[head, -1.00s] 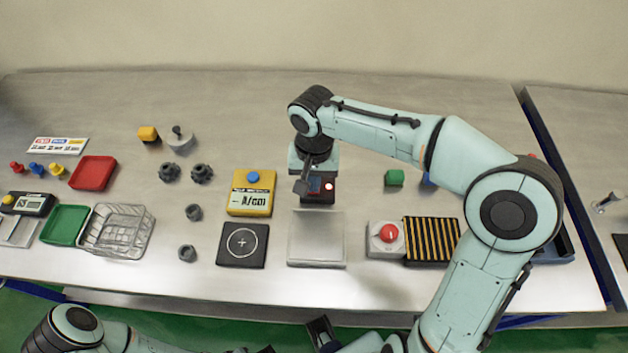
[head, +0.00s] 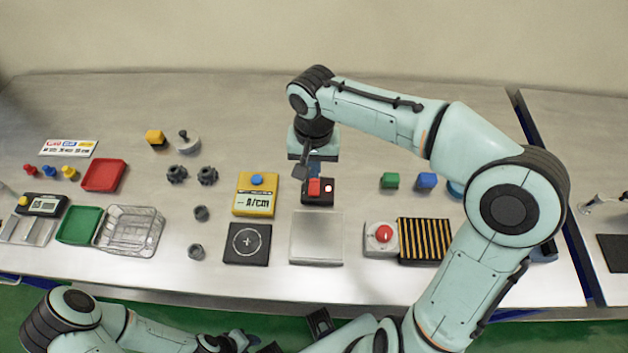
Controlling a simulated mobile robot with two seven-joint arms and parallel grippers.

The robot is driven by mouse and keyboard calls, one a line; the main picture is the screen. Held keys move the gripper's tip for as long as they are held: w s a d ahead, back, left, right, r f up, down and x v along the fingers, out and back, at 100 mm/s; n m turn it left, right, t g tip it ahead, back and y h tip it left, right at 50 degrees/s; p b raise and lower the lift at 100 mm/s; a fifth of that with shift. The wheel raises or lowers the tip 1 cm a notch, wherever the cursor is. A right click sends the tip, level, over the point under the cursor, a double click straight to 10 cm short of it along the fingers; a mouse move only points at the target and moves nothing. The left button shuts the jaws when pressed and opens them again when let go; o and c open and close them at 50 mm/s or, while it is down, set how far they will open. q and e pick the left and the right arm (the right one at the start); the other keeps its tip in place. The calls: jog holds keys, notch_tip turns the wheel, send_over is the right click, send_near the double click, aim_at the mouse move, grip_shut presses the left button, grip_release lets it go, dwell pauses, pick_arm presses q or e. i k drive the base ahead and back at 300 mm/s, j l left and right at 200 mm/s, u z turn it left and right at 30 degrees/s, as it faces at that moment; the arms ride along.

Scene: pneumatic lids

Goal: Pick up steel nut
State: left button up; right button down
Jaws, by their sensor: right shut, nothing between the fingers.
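Two small dark grey nut-like pieces lie on the steel table left of the middle. The upper one (head: 201,213) is left of the yellow meter, and the lower one (head: 196,252) is left of the black pad. I cannot tell for certain which is the steel nut. My right gripper (head: 301,172) is shut and empty, well to the right of both pieces, above a small black box (head: 318,192) with a red block on it. My left arm is low at the bottom left, and its gripper (head: 232,342) is in front of the table edge; its finger opening is unclear.
Two dark gears (head: 207,176) lie above the nut pieces. A wire basket (head: 131,231) stands to their left. The yellow meter (head: 256,194), black pad (head: 247,244) and silver plate (head: 316,238) are to their right. Bare table lies around the pieces.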

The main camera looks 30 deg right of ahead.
aim_at(198, 208)
jog(key=k+j, duration=0.8)
jog(key=k, duration=0.05)
